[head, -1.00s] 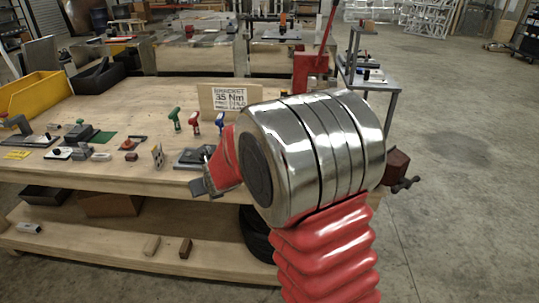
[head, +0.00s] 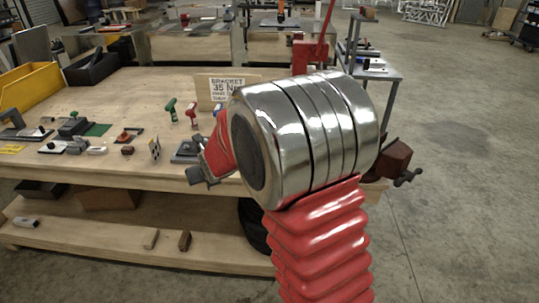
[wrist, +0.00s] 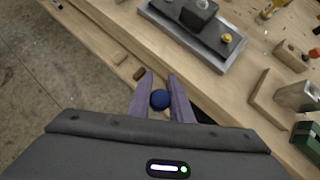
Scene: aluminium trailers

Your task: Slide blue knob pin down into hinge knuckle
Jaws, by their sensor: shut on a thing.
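The blue knob pin's round blue knob (wrist: 160,99) sits between the two fingers of my gripper (wrist: 159,92) in the wrist view. The gripper is shut on it. The pin's shaft is hidden below the knob. In the head view my gripper (head: 198,176) hangs at the bench's front edge, and the knob cannot be made out. A grey plate (wrist: 225,58) bearing a dark block (wrist: 198,14) and a small yellow knob lies on the bench beyond the fingertips. I cannot tell which part is the hinge knuckle.
The wooden bench (head: 130,165) holds several small fixtures, a bracket sign (head: 228,87) and a yellow bin (head: 28,88). A red vise (head: 392,160) is at its right end. Small blocks (head: 184,241) lie on the lower shelf. Open concrete floor is at the right.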

